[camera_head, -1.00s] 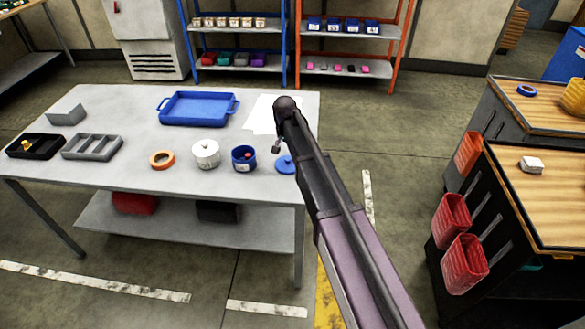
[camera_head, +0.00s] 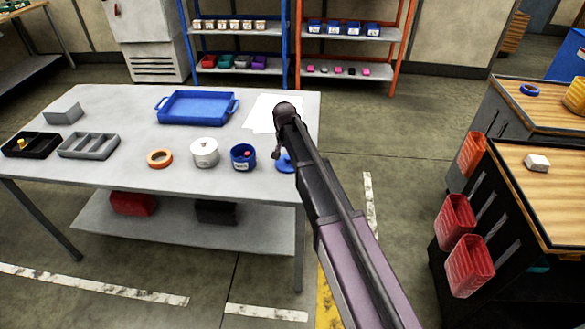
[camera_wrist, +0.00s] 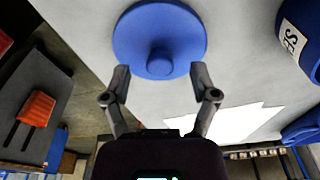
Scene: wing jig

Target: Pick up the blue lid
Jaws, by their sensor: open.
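The blue lid (camera_head: 286,163) lies flat on the grey table near its right end, partly covered by my arm in the head view. In the wrist view the round blue lid (camera_wrist: 159,28) fills the top middle, with its knob toward my fingers. My gripper (camera_wrist: 160,80) is open, its two fingertips apart just short of the lid's rim, one toward each side of the knob. Nothing is between the fingers. In the head view my gripper (camera_head: 277,152) is close to the lid, and its fingers are small and hard to make out.
A blue pot (camera_head: 243,158) with something red inside stands left of the lid. A blue tray (camera_head: 197,108) and white paper (camera_head: 262,113) lie farther back. The table's right edge is close.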

